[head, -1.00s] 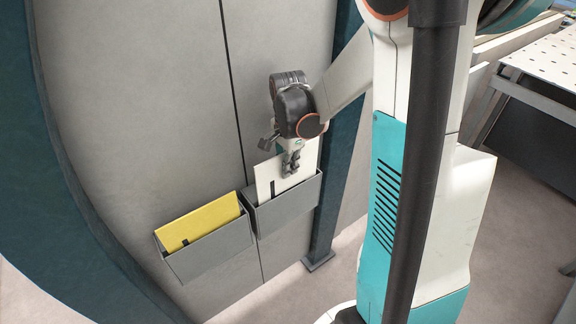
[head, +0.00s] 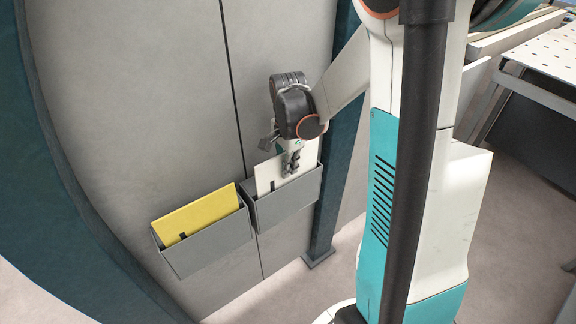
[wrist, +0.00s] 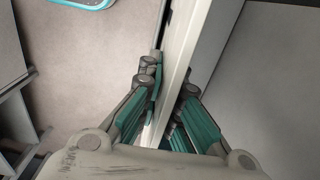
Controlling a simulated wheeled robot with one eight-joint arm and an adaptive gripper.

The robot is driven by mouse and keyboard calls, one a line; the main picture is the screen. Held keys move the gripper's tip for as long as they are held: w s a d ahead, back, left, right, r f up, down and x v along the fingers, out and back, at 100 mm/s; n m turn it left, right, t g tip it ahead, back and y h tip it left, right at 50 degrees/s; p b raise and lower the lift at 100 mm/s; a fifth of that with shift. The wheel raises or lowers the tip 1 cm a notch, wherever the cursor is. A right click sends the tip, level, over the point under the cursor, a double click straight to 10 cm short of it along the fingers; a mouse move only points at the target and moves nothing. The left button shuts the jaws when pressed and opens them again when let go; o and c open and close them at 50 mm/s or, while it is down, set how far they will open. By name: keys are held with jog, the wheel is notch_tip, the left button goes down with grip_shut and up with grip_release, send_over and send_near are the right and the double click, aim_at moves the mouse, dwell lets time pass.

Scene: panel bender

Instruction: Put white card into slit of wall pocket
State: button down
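The white card (head: 265,176) stands upright, slightly tilted, with its lower part inside the right grey wall pocket (head: 288,204). Its upper part shows above the pocket's front rim, with a small dark mark low on its face. My gripper (head: 290,171) is shut on the white card near its upper right part, just above the pocket. In the wrist view, the card (wrist: 179,55) runs edge-on between the two fingers of my gripper (wrist: 170,82). The card's lower edge is hidden inside the pocket.
A second grey pocket (head: 208,252) hangs to the left and holds a yellow card (head: 200,215). Both pockets are on a grey panel wall (head: 130,110). A dark teal post (head: 326,205) stands just right of the right pocket.

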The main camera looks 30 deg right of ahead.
jog(key=shift+f+b, duration=0.5)
jog(key=shift+f, duration=0.3)
jog(key=c, duration=1.7)
grip_release()
notch_tip(320, 180, up, 12)
jog(key=shift+r, duration=0.1)
